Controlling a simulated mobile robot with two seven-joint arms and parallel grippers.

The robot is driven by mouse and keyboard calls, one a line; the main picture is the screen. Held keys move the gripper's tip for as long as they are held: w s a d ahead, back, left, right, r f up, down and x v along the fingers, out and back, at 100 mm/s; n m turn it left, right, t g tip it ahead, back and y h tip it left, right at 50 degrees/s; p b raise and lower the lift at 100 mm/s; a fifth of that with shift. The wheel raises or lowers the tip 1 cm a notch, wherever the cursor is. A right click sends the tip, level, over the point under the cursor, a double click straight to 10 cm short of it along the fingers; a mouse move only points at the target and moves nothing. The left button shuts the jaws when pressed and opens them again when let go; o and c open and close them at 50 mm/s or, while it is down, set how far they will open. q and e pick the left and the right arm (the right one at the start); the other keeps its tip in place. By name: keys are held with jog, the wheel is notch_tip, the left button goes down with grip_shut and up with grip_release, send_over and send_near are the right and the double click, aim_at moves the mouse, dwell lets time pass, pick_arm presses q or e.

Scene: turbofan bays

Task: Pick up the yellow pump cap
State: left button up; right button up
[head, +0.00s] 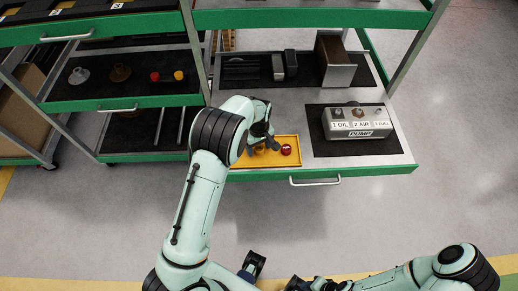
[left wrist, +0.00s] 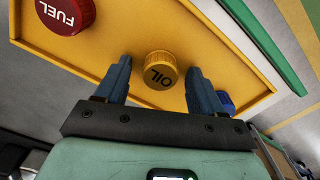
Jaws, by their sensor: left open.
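The yellow pump cap (left wrist: 160,70), marked OIL, lies in a yellow tray (left wrist: 225,62) in the left wrist view. My left gripper (left wrist: 158,76) is open, with one finger on each side of the cap. I cannot tell whether the fingers touch it. In the head view my left gripper (head: 268,143) is over the tray (head: 297,164) and largely hides the yellow cap. My right arm is at the bottom right of the head view, and its gripper is too unclear to read.
A red FUEL cap (left wrist: 66,14) lies left of the yellow one; a blue cap (left wrist: 226,100) is partly hidden behind the right finger. A grey pump box (head: 356,122) stands right of the tray. Another red cap (head: 155,76) and yellow cap (head: 178,75) sit on the left shelf.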

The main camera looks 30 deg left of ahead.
pick_arm(q)
jog(key=c, duration=1.1)
jog(key=shift+r, duration=0.15)
